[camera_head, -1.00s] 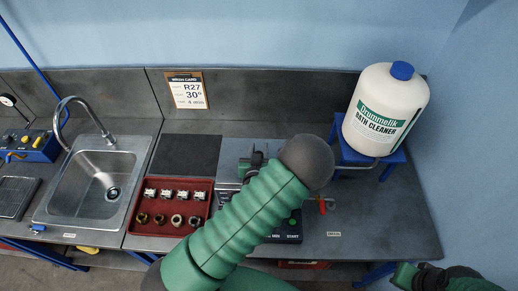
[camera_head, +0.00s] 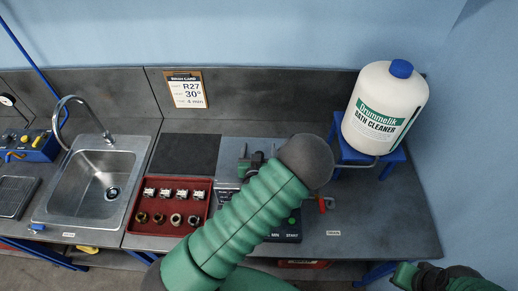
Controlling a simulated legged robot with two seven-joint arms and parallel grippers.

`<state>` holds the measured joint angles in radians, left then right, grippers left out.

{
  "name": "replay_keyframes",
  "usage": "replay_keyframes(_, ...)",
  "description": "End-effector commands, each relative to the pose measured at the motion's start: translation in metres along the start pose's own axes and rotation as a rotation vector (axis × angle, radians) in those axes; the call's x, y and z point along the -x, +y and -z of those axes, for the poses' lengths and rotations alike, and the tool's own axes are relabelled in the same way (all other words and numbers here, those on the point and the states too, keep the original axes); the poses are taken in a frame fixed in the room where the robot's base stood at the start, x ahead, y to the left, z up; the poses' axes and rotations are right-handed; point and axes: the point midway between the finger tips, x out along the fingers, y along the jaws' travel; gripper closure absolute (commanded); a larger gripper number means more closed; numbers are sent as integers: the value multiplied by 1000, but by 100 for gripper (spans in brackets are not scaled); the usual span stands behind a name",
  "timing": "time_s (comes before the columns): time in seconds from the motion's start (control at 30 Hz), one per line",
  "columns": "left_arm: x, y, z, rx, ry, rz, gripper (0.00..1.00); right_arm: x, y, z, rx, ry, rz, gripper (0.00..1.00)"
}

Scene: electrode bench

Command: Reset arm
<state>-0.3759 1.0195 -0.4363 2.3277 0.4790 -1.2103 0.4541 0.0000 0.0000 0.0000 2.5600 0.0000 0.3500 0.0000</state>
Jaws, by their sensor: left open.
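My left arm comes up from the bottom middle as a thick green ribbed sleeve with a dark rounded joint at its upper end. My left gripper (camera_head: 249,166) shows small and partly covered behind that sleeve, over the pale plate at the back of the bench. It is open, and I see nothing held in it. My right gripper (camera_head: 404,275) shows in part at the lower right, off the bench's front edge; its jaw opening cannot be made out.
A red tray (camera_head: 168,207) holds several metal pieces, with a sink (camera_head: 95,185) to its left. A control unit (camera_head: 289,226) lies partly under the sleeve. A white cleaner bottle (camera_head: 385,108) stands on a blue stand (camera_head: 345,152). The right bench top (camera_head: 385,215) is mostly clear.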

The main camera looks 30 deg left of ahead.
Motion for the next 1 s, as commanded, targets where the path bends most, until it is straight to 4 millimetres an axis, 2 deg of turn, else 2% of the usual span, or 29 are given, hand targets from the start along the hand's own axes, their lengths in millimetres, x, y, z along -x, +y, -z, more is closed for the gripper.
replay_keyframes(0.33,1,0,5,1,1,0,22,4,0,1,0,0,0,100)
replay_keyframes(1.0,18,2,60,2,2,0,22,46,0,11,0,0,0,100)
